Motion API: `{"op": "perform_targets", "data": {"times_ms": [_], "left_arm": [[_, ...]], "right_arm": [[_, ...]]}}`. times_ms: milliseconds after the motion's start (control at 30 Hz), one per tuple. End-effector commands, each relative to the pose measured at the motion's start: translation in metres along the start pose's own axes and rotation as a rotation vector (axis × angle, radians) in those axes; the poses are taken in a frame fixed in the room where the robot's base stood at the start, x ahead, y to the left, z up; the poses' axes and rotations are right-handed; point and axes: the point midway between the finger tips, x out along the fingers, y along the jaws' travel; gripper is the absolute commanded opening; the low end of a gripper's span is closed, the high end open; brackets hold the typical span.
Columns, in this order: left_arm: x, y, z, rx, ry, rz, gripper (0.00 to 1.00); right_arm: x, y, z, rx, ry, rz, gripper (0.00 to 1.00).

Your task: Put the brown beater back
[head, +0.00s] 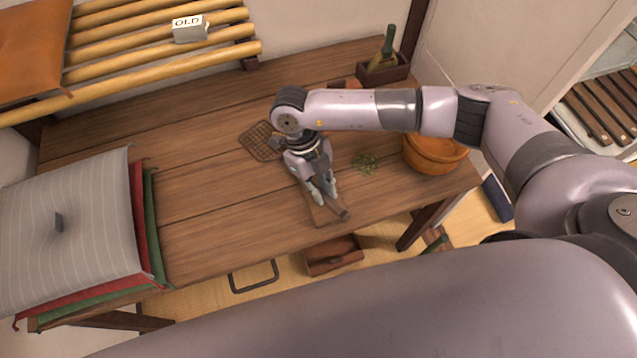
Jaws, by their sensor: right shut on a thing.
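The brown beater has a lattice head (260,141) lying over the wooden table, left of my right gripper. Its handle appears to run under the wrist to a dark end (345,214) beyond the fingers. My right gripper (323,196) points down near the table's front edge and is shut on the handle; the wrist hides the middle of the beater. A small flat brown piece (322,212) shows under the fingertips. I cannot tell whether the beater touches the table. My left gripper is not in view.
On the table (200,200) are green sprigs (366,162), an orange-brown bowl (436,152) and a wooden holder (384,72) with a green bottle (388,44). Stacked cloths (70,225) cover the left end. An open brown box (333,257) sits below the front edge. The table's middle left is clear.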

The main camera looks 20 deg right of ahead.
Motion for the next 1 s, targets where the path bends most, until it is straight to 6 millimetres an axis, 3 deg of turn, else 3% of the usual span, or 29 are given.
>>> {"op": "perform_targets", "data": {"times_ms": [100, 300, 733, 1000], "left_arm": [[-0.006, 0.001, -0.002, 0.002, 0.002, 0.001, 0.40], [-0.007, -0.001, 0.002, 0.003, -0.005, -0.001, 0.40], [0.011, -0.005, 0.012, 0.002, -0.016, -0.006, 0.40], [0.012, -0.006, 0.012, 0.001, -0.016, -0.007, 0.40]], "right_arm": [[-0.007, 0.002, 0.000, 0.215, -0.003, 0.078, 0.00], [-0.010, 0.005, 0.001, 0.392, -0.003, 0.144, 0.00], [0.012, 0.006, 0.010, 0.406, -0.003, 0.149, 0.00], [0.014, 0.006, 0.010, 0.404, -0.004, 0.149, 0.00]]}}
